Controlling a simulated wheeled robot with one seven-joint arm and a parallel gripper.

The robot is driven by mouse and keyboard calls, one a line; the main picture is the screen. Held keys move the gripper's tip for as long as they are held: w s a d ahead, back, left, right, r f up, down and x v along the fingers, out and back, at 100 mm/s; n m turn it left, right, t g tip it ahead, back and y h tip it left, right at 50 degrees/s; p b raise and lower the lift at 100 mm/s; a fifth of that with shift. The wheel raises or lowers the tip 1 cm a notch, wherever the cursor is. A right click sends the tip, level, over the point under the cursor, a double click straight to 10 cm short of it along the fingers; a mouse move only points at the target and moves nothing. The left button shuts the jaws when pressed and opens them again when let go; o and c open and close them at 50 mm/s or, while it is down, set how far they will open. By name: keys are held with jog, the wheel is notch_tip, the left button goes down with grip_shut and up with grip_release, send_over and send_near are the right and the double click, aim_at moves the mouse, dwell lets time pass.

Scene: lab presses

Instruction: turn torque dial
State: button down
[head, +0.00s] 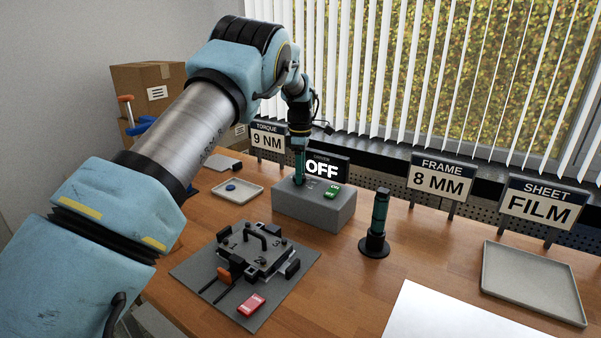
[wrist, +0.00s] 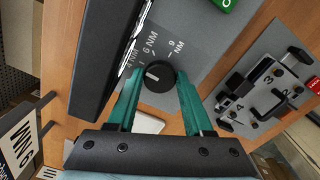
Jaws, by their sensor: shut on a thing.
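The torque dial (wrist: 160,77) is a round black knob with a short white mark, on a grey driver box (head: 318,207). Printed labels by it read 6 NM and 9 NM, with another partly hidden. I cannot tell exactly which label the mark points to. My gripper (wrist: 158,80) has green fingers, one on each side of the dial, shut on it. In the head view my gripper (head: 299,168) reaches down to the left part of the box and hides the dial. The box's display (head: 322,169) reads OFF. A sign (head: 268,137) reads TORQUE 9 NM.
A green button (head: 332,191) is on the box, right of my gripper. A green-and-black driver (head: 376,222) stands upright to the right. A clamp fixture (head: 252,250) with a red button lies in front. A tray (head: 237,191) is left, and another tray (head: 533,281) far right.

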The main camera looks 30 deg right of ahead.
jog(key=m, duration=0.4)
jog(key=shift+m, duration=0.3)
jog(key=m, duration=0.4)
jog(key=shift+a+b, duration=0.1)
jog(key=shift+b, duration=0.25)
jog(key=m, duration=0.5)
jog(key=shift+a+m, duration=0.1)
jog(key=shift+m, duration=1.7)
jog(key=c, duration=0.6)
grip_release()
jog(key=shift+r, duration=0.15)
notch_tip(320, 180, up, 11)
jog(key=b, duration=0.3)
jog(key=shift+f, duration=0.2)
